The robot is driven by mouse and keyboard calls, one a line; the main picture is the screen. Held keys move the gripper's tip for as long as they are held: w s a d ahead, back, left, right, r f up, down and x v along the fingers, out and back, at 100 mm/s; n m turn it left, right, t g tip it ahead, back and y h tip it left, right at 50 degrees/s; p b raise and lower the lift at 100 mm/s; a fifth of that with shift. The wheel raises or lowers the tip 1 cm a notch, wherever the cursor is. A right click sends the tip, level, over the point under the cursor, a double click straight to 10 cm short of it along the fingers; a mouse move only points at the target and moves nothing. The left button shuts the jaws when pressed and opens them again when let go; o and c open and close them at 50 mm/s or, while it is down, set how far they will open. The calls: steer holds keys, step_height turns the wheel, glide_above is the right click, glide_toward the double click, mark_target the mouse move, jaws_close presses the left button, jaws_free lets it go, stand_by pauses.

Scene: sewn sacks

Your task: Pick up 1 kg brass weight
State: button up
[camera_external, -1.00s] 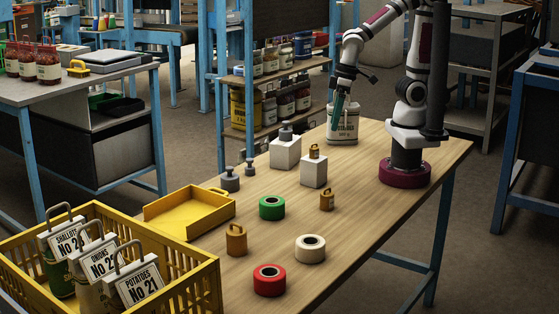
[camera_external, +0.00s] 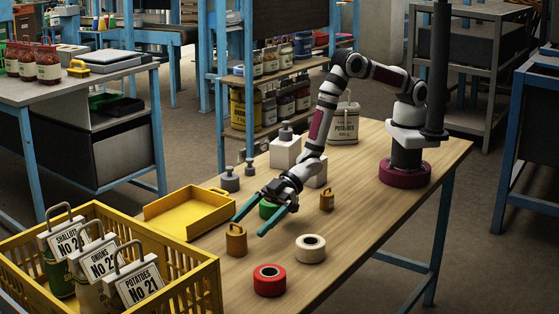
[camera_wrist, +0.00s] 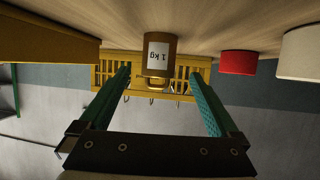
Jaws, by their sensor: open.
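The 1 kg brass weight (camera_external: 236,241) stands on the table between the yellow tray and the red tape roll. In the wrist view the weight (camera_wrist: 161,55) appears upside down, with a white "1 kg" label, centred between my fingers. My gripper (camera_external: 247,228) is open and empty, low over the table, its teal fingers pointing towards the weight. In the wrist view my gripper (camera_wrist: 160,75) has one finger on each side of it; I cannot tell whether the tips have reached it.
A green tape roll (camera_external: 268,210) is partly hidden by my gripper. A red roll (camera_external: 270,285) and a cream roll (camera_external: 310,254) lie nearby. A smaller brass weight (camera_external: 327,201) stands behind. The yellow tray (camera_external: 168,212) and yellow crate (camera_external: 205,275) are to the left.

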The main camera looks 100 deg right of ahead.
mark_target(236, 237)
steer(key=x, duration=0.6)
steer(key=shift+d+f, duration=0.1)
jaws_close()
stand_by(0.5)
